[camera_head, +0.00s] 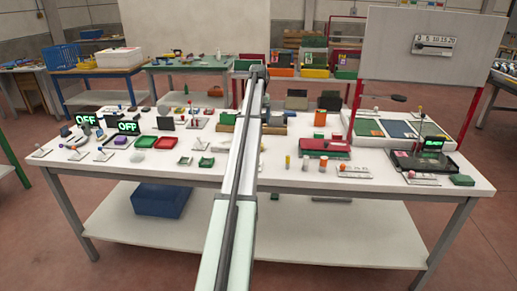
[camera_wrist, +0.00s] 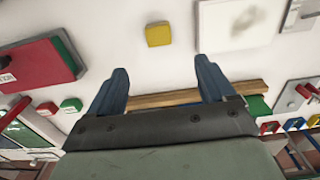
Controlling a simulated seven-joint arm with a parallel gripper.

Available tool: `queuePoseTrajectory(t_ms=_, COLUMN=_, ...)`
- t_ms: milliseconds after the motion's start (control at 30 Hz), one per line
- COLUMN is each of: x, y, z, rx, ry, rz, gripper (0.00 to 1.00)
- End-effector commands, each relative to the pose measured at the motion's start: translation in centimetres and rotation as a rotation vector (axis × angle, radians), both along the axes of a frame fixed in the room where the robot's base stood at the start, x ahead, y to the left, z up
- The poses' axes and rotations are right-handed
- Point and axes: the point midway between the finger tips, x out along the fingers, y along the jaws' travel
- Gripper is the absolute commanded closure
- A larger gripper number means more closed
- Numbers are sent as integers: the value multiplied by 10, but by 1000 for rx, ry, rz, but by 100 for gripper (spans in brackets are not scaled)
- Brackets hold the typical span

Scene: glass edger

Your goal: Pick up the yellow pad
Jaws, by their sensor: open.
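The yellow pad (camera_wrist: 158,34) shows in the wrist view as a small square lying flat on the white table. It is beyond my fingertips and roughly centred between them. My gripper (camera_wrist: 161,68) is open, with its two blue fingers spread apart and nothing between them. The pad is apart from both fingers. In the head view my long arm runs up the middle and covers part of the table, and I cannot pick out the pad or my fingers there.
A wooden strip (camera_wrist: 165,98) lies under my fingers in the wrist view. A red block (camera_wrist: 35,65) with green is at left, and a pale marked plate (camera_wrist: 240,22) is right of the pad. The white table (camera_head: 110,160) is crowded, with bare surface around the pad.

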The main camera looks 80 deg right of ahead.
Motion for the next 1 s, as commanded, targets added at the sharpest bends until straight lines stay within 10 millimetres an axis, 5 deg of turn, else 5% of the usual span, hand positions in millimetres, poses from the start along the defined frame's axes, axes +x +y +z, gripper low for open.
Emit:
queuePoseTrajectory(t_ms=267, x=-5, y=1, z=-20, rx=3, ry=2, rz=-8, gripper=17)
queuePoseTrajectory(t_ms=600, x=-4, y=1, z=-75, rx=3, ry=1, rz=-6, gripper=17)
queuePoseTrajectory(t_ms=1000, x=-3, y=2, z=-104, rx=3, ry=1, rz=-6, gripper=17)
